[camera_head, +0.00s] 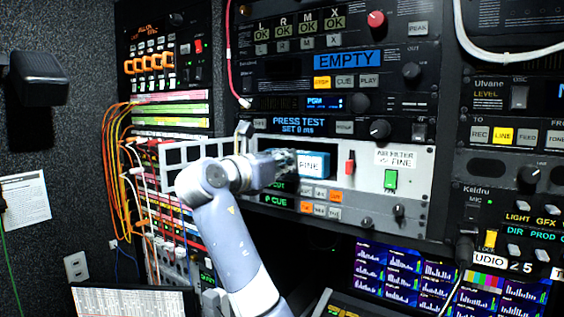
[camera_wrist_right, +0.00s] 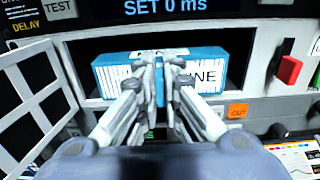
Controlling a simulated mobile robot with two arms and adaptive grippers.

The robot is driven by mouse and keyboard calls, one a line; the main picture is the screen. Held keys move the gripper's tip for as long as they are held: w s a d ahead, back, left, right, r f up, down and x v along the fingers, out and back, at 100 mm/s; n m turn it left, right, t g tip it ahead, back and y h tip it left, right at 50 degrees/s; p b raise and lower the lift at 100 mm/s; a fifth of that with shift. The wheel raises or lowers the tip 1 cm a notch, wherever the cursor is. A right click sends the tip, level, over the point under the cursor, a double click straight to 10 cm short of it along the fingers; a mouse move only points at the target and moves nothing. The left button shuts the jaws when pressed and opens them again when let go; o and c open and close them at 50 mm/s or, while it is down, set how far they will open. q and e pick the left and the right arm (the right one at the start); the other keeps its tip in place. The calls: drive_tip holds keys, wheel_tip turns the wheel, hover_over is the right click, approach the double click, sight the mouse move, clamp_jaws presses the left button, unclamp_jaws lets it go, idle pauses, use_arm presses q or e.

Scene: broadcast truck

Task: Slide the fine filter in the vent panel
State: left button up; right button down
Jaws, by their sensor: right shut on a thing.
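The fine filter (camera_head: 313,163) is a blue block with a white pleated front and a "FINE" label. It sits at the dark slot of the silver vent panel (camera_head: 412,184); how deep it is in cannot be told. It also shows in the right wrist view (camera_wrist_right: 207,75), its front facing me. My right gripper (camera_head: 287,163) is at its front; in the wrist view the fingers (camera_wrist_right: 158,85) are shut on a thin blue tab at its middle and hide part of the label. A white grid door (camera_head: 190,152) stands open left of the slot. My left gripper is not in view.
A red knob (camera_head: 350,163) and a green switch (camera_head: 390,179) are right of the slot, near an "AIR FILTER FINE" label (camera_head: 395,158). Buttons (camera_head: 320,193) lie just below. Orange cables (camera_head: 112,180) hang at the left. Monitors (camera_head: 400,275) stand below.

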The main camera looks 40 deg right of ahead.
sight(297, 156)
drive_tip(key=shift+x, duration=2.85)
drive_tip(key=c, duration=1.7)
unclamp_jaws()
drive_tip(key=v, duration=1.2)
